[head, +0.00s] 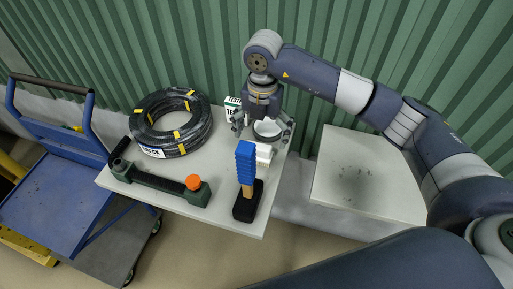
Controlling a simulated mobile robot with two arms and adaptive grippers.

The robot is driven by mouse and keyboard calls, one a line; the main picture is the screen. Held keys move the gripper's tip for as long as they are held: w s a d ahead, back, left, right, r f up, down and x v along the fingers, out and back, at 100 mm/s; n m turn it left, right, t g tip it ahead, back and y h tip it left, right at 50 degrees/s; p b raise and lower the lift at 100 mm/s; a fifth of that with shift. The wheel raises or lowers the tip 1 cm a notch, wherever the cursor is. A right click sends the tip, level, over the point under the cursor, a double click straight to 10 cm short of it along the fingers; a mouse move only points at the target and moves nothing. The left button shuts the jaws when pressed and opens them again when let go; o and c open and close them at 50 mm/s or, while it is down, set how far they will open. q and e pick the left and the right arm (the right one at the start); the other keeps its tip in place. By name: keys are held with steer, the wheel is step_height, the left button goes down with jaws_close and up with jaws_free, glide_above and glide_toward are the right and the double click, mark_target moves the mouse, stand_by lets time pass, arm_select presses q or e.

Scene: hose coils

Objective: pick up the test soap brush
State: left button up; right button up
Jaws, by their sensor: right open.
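My right gripper (264,127) points down over the back right part of the grey table (222,207), open. Between and just below its fingers is a pale thing with a round, dark-rimmed top (267,130); I cannot tell whether the fingers touch it. A white box with green bands and "TE" lettering (232,105) stands just left of the gripper. I cannot make out the test soap brush clearly; it may be partly hidden by the gripper. My left gripper is not in view.
A mallet-like tool with blue grip (245,163) and black head (247,203) stands in front of the gripper. A black hose coil (150,124) and a green tool with orange cap (193,182) are left. A blue trolley (62,190) and a bare pale surface (368,175) flank the table.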

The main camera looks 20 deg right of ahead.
mark_target(258, 145)
steer(key=shift+w+a+f, duration=0.15)
steer(key=shift+f, duration=0.7)
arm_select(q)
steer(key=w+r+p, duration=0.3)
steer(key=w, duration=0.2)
arm_select(e)
steer(key=f, duration=0.4)
steer(key=shift+w+a+f, duration=0.2)
steer(key=shift+w+f, duration=0.05)
steer(key=shift+w, duration=0.05)
steer(key=shift+f, duration=0.5)
steer(key=c, duration=1.2)
steer(key=shift+r, duration=0.15)
step_height(258, 145, up, 9)
steer(key=b, duration=0.3)
steer(key=shift+r, duration=0.15)
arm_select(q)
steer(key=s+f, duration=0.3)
arm_select(e)
steer(key=shift+r, duration=0.25)
